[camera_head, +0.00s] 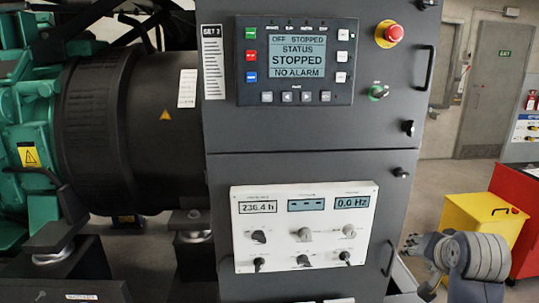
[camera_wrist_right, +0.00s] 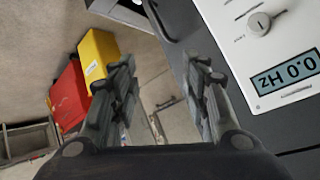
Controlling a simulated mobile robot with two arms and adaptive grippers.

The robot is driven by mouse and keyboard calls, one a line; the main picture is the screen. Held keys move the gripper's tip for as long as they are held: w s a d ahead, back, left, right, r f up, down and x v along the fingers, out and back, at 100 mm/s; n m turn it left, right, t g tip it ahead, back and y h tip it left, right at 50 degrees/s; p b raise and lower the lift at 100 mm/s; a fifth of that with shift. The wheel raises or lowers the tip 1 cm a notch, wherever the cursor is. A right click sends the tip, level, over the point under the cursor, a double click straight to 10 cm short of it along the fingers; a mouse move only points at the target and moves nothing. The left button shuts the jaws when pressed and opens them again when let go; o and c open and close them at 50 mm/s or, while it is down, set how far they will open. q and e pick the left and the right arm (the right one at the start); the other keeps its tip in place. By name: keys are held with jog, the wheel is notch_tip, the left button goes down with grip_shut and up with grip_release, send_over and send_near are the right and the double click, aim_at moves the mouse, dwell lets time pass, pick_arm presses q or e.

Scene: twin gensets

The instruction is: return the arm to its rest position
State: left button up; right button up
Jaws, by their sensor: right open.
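My right gripper (camera_wrist_right: 160,105) is open and empty in the right wrist view, its two fingers apart with floor visible between them. It is beside the grey control cabinet (camera_head: 310,170). In the head view my right arm shows at the lower right, with the gripper (camera_head: 422,262) partly in view near the cabinet's right edge. My left gripper is not in view.
The cabinet carries a display panel (camera_head: 296,62) reading STOPPED, a red emergency button (camera_head: 389,33) and a white meter panel (camera_head: 303,225). A yellow bin (camera_head: 478,213) and red cabinet (camera_head: 522,205) stand at the right. Open floor lies beyond.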

jog(key=s+a+f+n+g+y, duration=0.1)
jog(key=s+a+f+n, duration=0.2)
jog(key=s+f, duration=0.45)
jog(key=s+a+f+n+g, duration=0.25)
jog(key=s+f, duration=0.25)
jog(key=f, duration=0.5)
jog(key=s+a+f+n+g+y, duration=0.15)
jog(key=s+a+f, duration=0.3)
jog(key=s, duration=0.55)
jog(key=s+a+f+n+g, duration=0.1)
jog(key=s+a+f+n, duration=0.3)
jog(key=s, duration=0.5)
notch_tip(320, 180, down, 30)
jog(key=s+g, duration=0.1)
jog(key=s, duration=0.2)
jog(key=s+d+f+g+b, duration=0.1)
jog(key=s+d+f, duration=0.2)
jog(key=s+f, duration=1.2)
jog(key=shift+s+m+g, duration=0.3)
jog(key=shift+s, duration=0.15)
